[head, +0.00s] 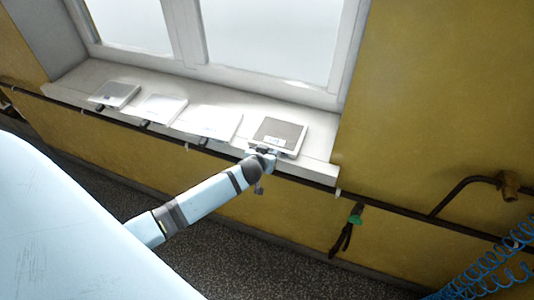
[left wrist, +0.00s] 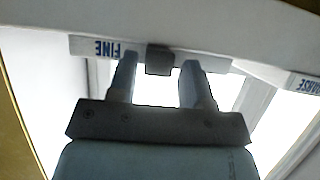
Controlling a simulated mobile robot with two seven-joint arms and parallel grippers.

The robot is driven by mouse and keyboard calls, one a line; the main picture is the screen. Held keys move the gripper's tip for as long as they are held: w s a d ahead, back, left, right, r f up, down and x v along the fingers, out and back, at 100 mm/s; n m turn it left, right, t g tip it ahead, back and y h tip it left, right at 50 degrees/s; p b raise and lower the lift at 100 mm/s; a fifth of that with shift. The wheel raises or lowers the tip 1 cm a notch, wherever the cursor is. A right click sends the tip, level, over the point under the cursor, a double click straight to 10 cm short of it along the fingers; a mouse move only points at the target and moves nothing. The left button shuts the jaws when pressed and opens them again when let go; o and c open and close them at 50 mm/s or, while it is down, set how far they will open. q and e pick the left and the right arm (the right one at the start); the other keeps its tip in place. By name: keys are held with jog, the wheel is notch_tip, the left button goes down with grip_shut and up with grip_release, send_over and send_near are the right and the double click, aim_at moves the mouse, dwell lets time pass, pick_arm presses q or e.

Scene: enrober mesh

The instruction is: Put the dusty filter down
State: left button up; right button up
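The dusty filter (head: 279,133), a grey mesh panel in a pale frame, appears to lie on the windowsill at the right end of a row of panels. My left gripper (head: 268,156) is at its front edge. In the left wrist view, a dark tab (left wrist: 159,60) shows between the two fingertips of my left gripper (left wrist: 157,68), with a visible gap on each side. The fingers look open. A white strip marked FINE (left wrist: 107,48) runs behind the fingertips. The right gripper is in neither view.
Three paler panels (head: 209,121) with dark tabs lie left along the windowsill (head: 319,168). Part of a COARSE label (left wrist: 305,85) shows in the left wrist view. A dark pipe (head: 400,215) runs below the sill. A blue coiled hose (head: 505,265) hangs at lower right.

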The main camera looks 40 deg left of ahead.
pick_arm(q)
jog(key=shift+s+d+f, duration=0.1)
jog(key=shift+d+f, duration=0.15)
jog(key=shift+d, duration=0.05)
jog(key=shift+r, duration=0.2)
jog(key=shift+r+p, duration=0.45)
jog(key=shift+p, duration=0.05)
jog(key=v, duration=1.1)
jog(key=s+d+f+m+h, duration=0.3)
jog(key=s+d+f, duration=0.1)
jog(key=s+d, duration=0.3)
jog(key=s+d+f+m+g+h, duration=0.1)
jog(key=s+d+f+m+h, duration=0.1)
jog(key=s+d, duration=0.5)
jog(key=s+f+h+b, duration=0.1)
jog(key=s+f, duration=0.1)
jog(key=s, duration=0.1)
jog(key=shift+d+m, duration=0.3)
jog(key=shift+m, duration=0.1)
jog(key=shift+s, duration=0.1)
